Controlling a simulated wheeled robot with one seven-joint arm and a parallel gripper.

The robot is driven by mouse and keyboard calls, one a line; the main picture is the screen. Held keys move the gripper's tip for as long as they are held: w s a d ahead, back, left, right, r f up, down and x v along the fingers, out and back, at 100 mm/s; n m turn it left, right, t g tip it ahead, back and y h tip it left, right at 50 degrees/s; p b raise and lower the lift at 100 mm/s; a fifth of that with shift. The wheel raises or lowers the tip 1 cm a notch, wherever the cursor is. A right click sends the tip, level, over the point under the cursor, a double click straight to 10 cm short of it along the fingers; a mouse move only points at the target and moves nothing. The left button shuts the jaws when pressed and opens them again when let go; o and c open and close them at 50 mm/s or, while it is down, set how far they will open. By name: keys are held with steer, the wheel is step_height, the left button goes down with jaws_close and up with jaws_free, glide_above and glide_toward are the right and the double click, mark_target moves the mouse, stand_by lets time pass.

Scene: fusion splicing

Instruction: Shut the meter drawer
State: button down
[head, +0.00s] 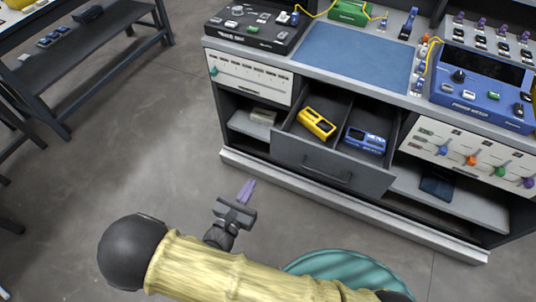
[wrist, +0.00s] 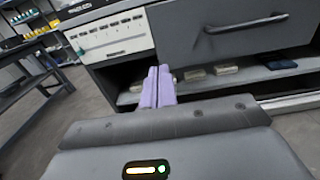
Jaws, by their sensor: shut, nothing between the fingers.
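The meter drawer (head: 318,168) is pulled out from the middle of the workbench, and its front carries a dark bar handle. A yellow meter (head: 316,123) and a blue meter (head: 365,139) lie inside it. The drawer front also shows at the upper right of the wrist view (wrist: 243,42), with its handle across it. My gripper (head: 246,190) is shut and empty, its purple fingers together. It is in front of and below the drawer, to the left, apart from it. In the wrist view the fingers (wrist: 158,88) point toward the shelf opening left of the drawer.
The bench's blue mat (head: 352,52) lies above the drawer. A white panel (head: 250,77) is left of the drawer, and a panel with coloured knobs (head: 468,158) is right. Lower shelves (head: 460,208) flank it. A teal round thing (head: 350,270) is near my arm.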

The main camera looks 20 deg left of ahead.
mark_target(274, 144)
steer(key=w, duration=0.9)
steer(key=w+d+b, duration=0.1)
steer(key=w, duration=0.3)
steer(key=shift+w, duration=0.3)
steer(key=shift+w, duration=0.15)
